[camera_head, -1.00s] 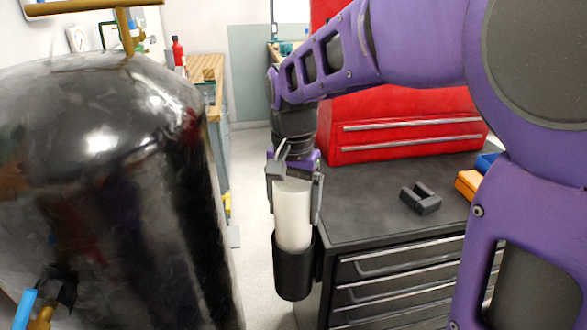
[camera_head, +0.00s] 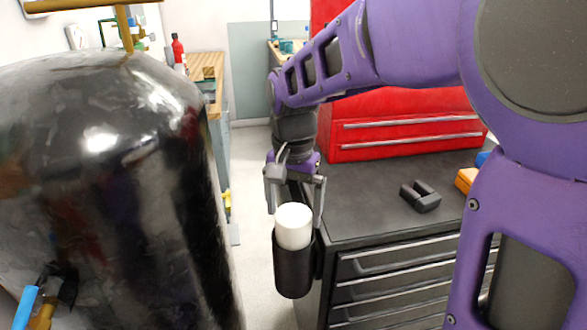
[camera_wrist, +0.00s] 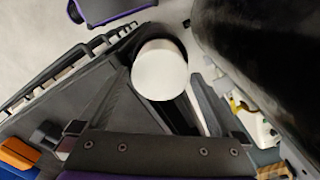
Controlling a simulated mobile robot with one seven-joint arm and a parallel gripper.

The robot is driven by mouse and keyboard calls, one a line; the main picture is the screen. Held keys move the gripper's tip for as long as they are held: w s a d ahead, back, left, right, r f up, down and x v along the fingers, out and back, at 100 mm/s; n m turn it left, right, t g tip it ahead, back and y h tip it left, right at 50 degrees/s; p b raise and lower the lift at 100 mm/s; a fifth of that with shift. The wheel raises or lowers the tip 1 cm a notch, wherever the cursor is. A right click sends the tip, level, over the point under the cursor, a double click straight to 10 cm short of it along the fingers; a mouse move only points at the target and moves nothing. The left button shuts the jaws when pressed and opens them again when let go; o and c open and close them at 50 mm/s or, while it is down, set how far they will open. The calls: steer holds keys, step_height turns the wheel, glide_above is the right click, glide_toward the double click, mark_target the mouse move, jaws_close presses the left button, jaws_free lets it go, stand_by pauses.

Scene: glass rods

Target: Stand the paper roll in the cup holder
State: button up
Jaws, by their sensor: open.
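The white paper roll (camera_head: 294,226) stands upright inside the black cup holder (camera_head: 294,270), with its upper end showing above the rim. The cup holder is fixed to the left side of the dark drawer cabinet. My gripper (camera_head: 296,214) is open, its fingers apart on either side of the roll's top, and its palm is above the roll. In the wrist view the roll's round white end (camera_wrist: 160,72) shows, with the dark holder rim (camera_wrist: 178,97) around it. The lower part of the roll is hidden in the holder.
A large black tank (camera_head: 110,190) stands close on the left. The cabinet top (camera_head: 365,200) carries a small black block (camera_head: 420,196), an orange item (camera_head: 466,179) and a red tool chest (camera_head: 405,125). Floor shows between tank and cabinet.

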step_height(320, 180, up, 17)
steer(key=p, duration=0.4)
stand_by(0.6)
